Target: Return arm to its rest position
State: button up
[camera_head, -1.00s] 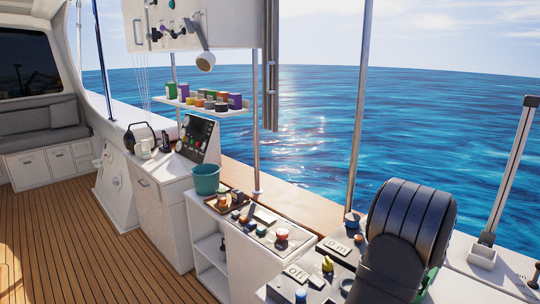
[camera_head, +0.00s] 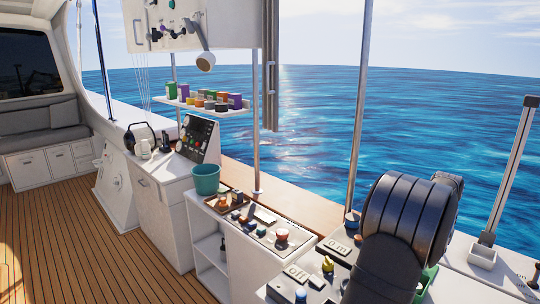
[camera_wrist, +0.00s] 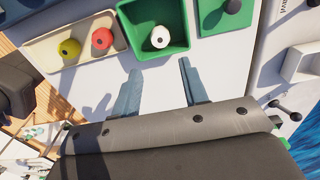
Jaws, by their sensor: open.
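My gripper (camera_wrist: 158,88) shows in the wrist view with its two blue-grey fingers apart and nothing between them. It hangs over a bare white surface (camera_wrist: 158,75), just short of a green tray (camera_wrist: 183,46). In the head view my dark arm fills the lower right and hides my gripper and most of what lies behind it. A sliver of green tray (camera_head: 428,282) shows beside the arm there.
In the wrist view, a white ball-like piece (camera_wrist: 160,37) sits in the green tray. A beige tray (camera_wrist: 45,55) beside it holds a yellow (camera_wrist: 69,48) and a red piece (camera_wrist: 102,38). In the head view, a teal bucket (camera_head: 206,180) and control panels stand left of my arm.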

notch_tip(320, 180, down, 12)
jog(key=shift+r, duration=0.15)
notch_tip(320, 180, up, 4)
jog(key=shift+r, duration=0.1)
jog(key=s+d+r, duration=0.3)
jog(key=s+r, duration=0.4)
jog(key=s, duration=0.5)
jog(key=s+a+n, duration=0.9)
jog(key=s+a, duration=0.6)
jog(key=a, duration=0.3)
jog(key=shift+w+a+f, duration=0.35)
jog(key=shift+w+f, duration=0.15)
jog(key=shift+w, duration=0.25)
jog(key=shift+w+a+f, duration=0.35)
jog(key=shift+w+f, duration=0.15)
jog(key=shift+w, duration=0.2)
jog(key=shift+w+a+f, duration=0.35)
jog(key=shift+w+f, duration=0.15)
jog(key=shift+w, duration=0.25)
jog(key=shift+o, duration=0.4)
